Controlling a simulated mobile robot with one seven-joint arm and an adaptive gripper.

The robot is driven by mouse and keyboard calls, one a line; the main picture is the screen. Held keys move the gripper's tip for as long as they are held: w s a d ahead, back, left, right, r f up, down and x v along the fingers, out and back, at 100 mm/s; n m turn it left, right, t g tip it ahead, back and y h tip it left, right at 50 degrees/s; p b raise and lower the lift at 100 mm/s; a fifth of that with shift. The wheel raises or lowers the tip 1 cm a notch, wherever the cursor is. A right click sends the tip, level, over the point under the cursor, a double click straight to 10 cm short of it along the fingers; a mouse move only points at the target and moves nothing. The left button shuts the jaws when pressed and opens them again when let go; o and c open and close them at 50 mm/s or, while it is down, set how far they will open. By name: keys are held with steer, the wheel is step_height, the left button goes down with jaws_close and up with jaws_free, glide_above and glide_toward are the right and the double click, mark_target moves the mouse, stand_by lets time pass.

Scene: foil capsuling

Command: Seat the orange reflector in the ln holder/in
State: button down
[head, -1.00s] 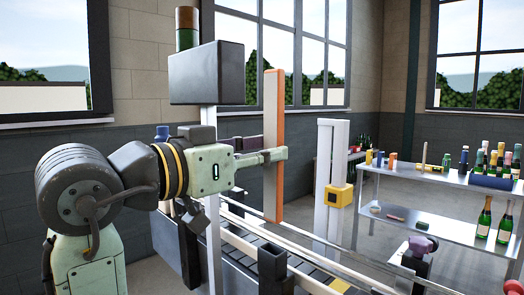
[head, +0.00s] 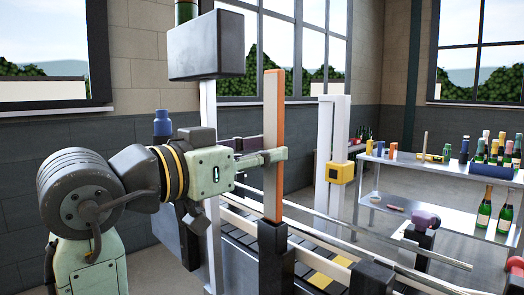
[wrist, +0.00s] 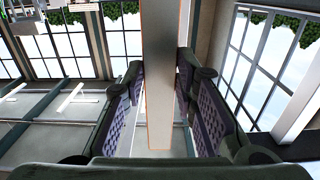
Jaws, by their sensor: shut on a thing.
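The orange reflector (head: 279,105) is a long upright bar with an orange edge and a grey face. My gripper (head: 274,156) is shut on it below its middle. In the wrist view the grey face of the reflector (wrist: 160,85) stands between both finger pads. A dark holder post (head: 271,250) stands by the conveyor directly under the bar. The bar's lower end meets the top of this post in the head view. I cannot tell whether it is inside the holder or just at its mouth. No label shows on the holder.
The conveyor (head: 325,262) with rails runs behind the holder. A dark box on a white post (head: 206,45) stands behind my arm. A white post with a yellow sensor (head: 341,172) stands to the right. Further right is a shelf table (head: 420,170) with bottles.

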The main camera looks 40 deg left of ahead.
mark_target(270, 176)
steer(key=shift+f+b, duration=1.3)
steer(key=shift+f, duration=0.65)
steer(key=c, duration=1.2)
jaws_free()
steer(key=s, duration=1.2)
steer(key=shift+a, duration=0.45)
